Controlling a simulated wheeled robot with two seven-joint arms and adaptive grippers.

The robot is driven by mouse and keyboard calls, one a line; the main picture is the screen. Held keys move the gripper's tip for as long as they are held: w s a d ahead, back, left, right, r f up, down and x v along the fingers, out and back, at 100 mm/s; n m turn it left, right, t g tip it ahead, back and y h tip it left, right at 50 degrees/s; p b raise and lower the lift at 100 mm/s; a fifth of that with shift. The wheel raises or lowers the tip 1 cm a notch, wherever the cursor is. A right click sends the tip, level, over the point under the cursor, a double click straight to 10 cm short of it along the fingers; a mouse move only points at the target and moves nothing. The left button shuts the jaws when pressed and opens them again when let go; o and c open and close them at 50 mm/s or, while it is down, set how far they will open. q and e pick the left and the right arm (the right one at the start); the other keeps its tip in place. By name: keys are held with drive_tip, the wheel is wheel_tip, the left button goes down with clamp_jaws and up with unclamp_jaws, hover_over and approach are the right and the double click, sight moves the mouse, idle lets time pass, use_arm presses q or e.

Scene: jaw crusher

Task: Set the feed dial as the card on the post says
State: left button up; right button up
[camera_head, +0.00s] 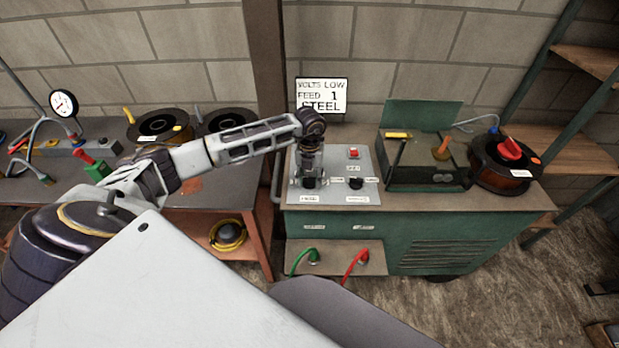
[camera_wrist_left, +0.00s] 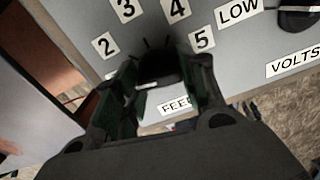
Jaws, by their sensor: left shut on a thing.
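The card (camera_head: 321,96) behind the machine reads "VOLTS LOW", "FEED 1", "STEEL". My left gripper (camera_head: 309,182) points down at the left of the grey panel (camera_head: 364,160). In the left wrist view its fingers (camera_wrist_left: 160,85) are shut on the black feed dial (camera_wrist_left: 158,66), above the "FEED" label (camera_wrist_left: 175,105). Number plates 2 (camera_wrist_left: 104,45), 3 (camera_wrist_left: 126,8), 4 (camera_wrist_left: 176,8) and 5 (camera_wrist_left: 203,39) stand around the dial. No plate 1 is visible. A short pale mark shows on the dial; I cannot tell which number it indicates. My right gripper is not in view.
The black volts knob (camera_head: 356,183) sits right of the gripper, with a red switch (camera_head: 353,153) above it. A green box (camera_head: 425,165) and a wire spool (camera_head: 504,165) stand farther right. Green (camera_head: 313,256) and red (camera_head: 362,257) cable plugs are below.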

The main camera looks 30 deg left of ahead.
sight(309, 178)
use_arm(q)
drive_tip(key=shift+r, duration=0.1)
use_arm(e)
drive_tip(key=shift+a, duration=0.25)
use_arm(q)
drive_tip(key=o, duration=1)
drive_tip(key=shift+o, duration=0.2)
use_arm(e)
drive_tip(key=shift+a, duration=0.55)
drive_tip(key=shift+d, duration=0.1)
use_arm(q)
drive_tip(key=shift+r, duration=0.85)
wheel_tip(309, 178, up, 10)
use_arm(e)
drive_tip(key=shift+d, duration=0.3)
